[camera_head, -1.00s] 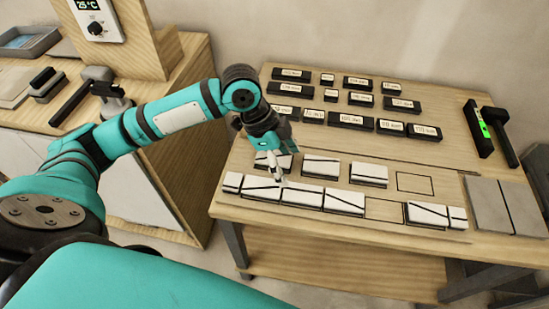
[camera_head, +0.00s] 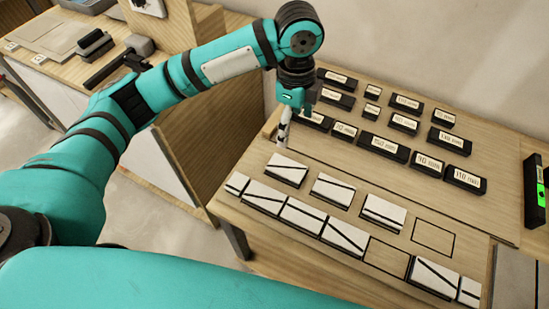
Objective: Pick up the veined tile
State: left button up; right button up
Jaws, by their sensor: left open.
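Several white tiles with dark vein lines lie on the wooden table (camera_head: 291,246). A back row holds a left tile (camera_head: 287,170), a middle tile (camera_head: 332,190) and a right tile (camera_head: 384,213). A front row includes veined tiles such as one at its left (camera_head: 264,197) and one at its right (camera_head: 435,276). I cannot tell which one the task names. My left gripper (camera_head: 283,137) points down behind the back row's left tile, apart from it. It is open and empty; its jaws are seen nearly edge-on. My right gripper is out of view.
Empty outlined spots show in the back row (camera_head: 433,236) and front row (camera_head: 386,258). Several labelled black blocks (camera_head: 383,147) stand behind the tiles. A black level with a green window (camera_head: 536,192) lies at the right. A side bench (camera_head: 190,117) stands left.

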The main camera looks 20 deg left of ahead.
pick_arm(q)
send_over(286, 167)
notch_tip(286, 167, down, 6)
jog(key=f, duration=0.3)
jog(key=f+p, duration=0.1)
jog(key=f, duration=0.1)
jog(key=shift+d+f, duration=0.2)
jog(key=shift+d, duration=0.05)
jog(key=shift+f, duration=0.2)
jog(key=shift+a+f, duration=0.1)
jog(key=shift+f, duration=0.2)
notch_tip(286, 167, down, 4)
jog(key=shift+a+r+p, duration=0.1)
jog(key=shift+r+p, duration=0.1)
jog(key=shift+p, duration=0.3)
jog(key=shift+f, duration=0.5)
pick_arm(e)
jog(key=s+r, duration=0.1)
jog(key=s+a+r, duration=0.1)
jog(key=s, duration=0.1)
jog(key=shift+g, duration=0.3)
pick_arm(q)
jog(key=c, duration=1.3)
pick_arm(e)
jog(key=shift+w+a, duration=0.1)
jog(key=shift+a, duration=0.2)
